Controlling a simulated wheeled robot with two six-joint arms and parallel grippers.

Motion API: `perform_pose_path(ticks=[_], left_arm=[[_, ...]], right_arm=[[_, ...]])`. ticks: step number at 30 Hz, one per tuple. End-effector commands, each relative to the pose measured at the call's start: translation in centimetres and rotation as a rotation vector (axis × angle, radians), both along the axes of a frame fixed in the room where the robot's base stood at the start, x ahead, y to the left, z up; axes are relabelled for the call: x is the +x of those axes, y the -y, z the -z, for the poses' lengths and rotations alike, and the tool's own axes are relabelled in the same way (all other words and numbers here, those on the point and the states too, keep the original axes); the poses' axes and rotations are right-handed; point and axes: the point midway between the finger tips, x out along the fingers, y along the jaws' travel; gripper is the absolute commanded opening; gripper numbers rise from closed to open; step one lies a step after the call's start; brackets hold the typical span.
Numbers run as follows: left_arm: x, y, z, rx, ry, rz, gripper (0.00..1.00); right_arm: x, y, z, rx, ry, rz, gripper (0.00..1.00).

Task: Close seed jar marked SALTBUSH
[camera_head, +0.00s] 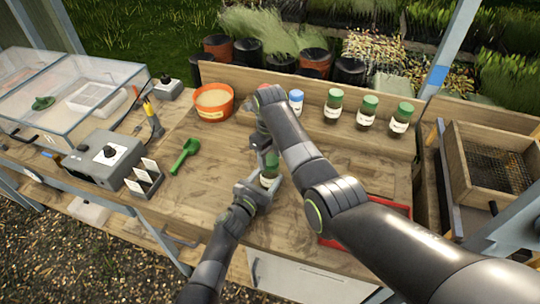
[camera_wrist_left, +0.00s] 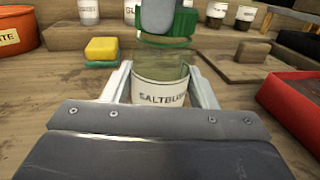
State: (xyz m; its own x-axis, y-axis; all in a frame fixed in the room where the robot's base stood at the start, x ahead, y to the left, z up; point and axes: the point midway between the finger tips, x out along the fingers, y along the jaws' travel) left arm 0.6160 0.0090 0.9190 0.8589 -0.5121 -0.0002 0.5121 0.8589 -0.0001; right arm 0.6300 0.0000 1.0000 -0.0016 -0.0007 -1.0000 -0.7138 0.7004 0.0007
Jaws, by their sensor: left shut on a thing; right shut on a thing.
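The SALTBUSH jar (camera_wrist_left: 160,92), clear glass with a white label, stands upright on the bench; it also shows in the head view (camera_head: 268,181). My left gripper (camera_wrist_left: 161,84) is shut around the jar's sides; in the head view it (camera_head: 263,186) reaches in from the front. A green lid (camera_wrist_left: 166,42) is at the jar's mouth, roughly level and in line with it; it also shows in the head view (camera_head: 270,160). My right gripper (camera_wrist_left: 158,14) is shut on the lid from above. I cannot tell whether the lid is fully seated.
Several green-lidded jars (camera_head: 367,110) and a blue-lidded jar (camera_head: 296,101) stand at the back. An orange pot (camera_head: 214,112) and green scoop (camera_head: 185,154) are to the left. A yellow sponge (camera_wrist_left: 102,48) lies behind the jar. A red tray (camera_wrist_left: 294,106) is to the right.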

Motion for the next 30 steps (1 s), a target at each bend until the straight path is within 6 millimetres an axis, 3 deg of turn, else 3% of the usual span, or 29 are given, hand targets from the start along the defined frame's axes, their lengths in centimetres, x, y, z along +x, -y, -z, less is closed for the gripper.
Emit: perform_pose_path(ticks=[2, 3, 7, 16, 24, 30], left_arm=[[0.0, 0.0, 0.0, 0.001, -0.001, 0.0, 0.0], [0.0, 0.0, 0.0, 0.001, -0.001, 0.0, 0.0], [0.0, 0.0, 0.0, 0.001, -0.001, 0.0, 0.0], [0.0, 0.0, 0.0, 0.001, -0.001, 0.0, 0.0], [0.0, 0.0, 0.1, 0.001, -0.001, 0.0, 0.0], [0.0, 0.0, 0.1, 0.0, -0.001, 0.0, 0.0]], right_arm=[[0.1, 0.0, -0.1, 0.0, 0.003, -0.001, 0.24], [0.1, 0.0, -0.1, 0.0, 0.003, -0.001, 0.49], [0.1, 0.0, -0.1, 0.001, 0.002, -0.002, 0.66], [0.0, 0.0, -0.2, 0.001, 0.002, -0.003, 0.67], [0.1, 0.0, -3.6, 0.001, 0.004, -0.003, 0.67], [0.0, 0.0, -4.6, 0.001, 0.001, -0.003, 0.67]])
